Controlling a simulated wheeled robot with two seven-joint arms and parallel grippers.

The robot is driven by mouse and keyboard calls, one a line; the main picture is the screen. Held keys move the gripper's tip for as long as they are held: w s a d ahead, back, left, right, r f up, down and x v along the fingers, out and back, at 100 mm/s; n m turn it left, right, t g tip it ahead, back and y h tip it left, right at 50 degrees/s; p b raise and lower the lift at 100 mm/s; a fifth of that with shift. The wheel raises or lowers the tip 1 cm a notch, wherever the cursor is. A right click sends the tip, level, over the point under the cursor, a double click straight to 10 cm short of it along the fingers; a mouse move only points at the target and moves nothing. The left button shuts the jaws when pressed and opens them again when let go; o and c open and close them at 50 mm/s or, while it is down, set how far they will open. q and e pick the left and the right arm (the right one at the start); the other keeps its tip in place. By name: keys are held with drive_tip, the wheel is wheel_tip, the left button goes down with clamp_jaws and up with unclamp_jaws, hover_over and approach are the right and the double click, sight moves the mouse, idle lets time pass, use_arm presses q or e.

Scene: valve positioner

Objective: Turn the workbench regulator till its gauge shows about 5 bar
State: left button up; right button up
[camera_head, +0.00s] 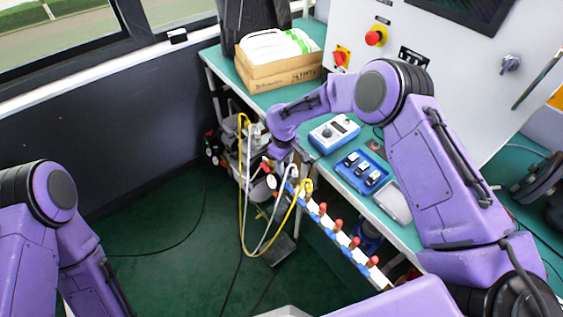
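The workbench regulator, with a small round white-faced gauge (271,181), is at the left end of the fittings along the bench's front edge. The gauge's needle is too small to read. My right arm reaches over the bench from the right, and my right gripper (277,160) points down right at the regulator, just above the gauge. Its fingers are small and partly lost against the regulator and hoses, so I cannot tell whether they are open or touching the knob. My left arm is at the lower left; its gripper is out of view.
A manifold with red-capped valves (338,224) runs along the bench edge. Yellow and grey hoses (244,190) hang beside the regulator. A compressor (232,152) stands behind. On the green bench are a blue meter (334,132), a blue tray (361,172) and a cardboard box (280,72).

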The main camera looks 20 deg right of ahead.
clamp_jaws()
drive_tip(key=shift+a, duration=0.25)
drive_tip(key=shift+d, duration=0.2)
drive_tip(key=shift+m, duration=0.3)
drive_tip(key=m+p, duration=0.1)
drive_tip(key=m, duration=0.1)
drive_tip(key=shift+s+a+m, duration=0.1)
drive_tip(key=shift+m, duration=0.3)
drive_tip(key=m, duration=0.5)
drive_tip(key=shift+f+m, duration=0.1)
drive_tip(key=shift+m, duration=0.2)
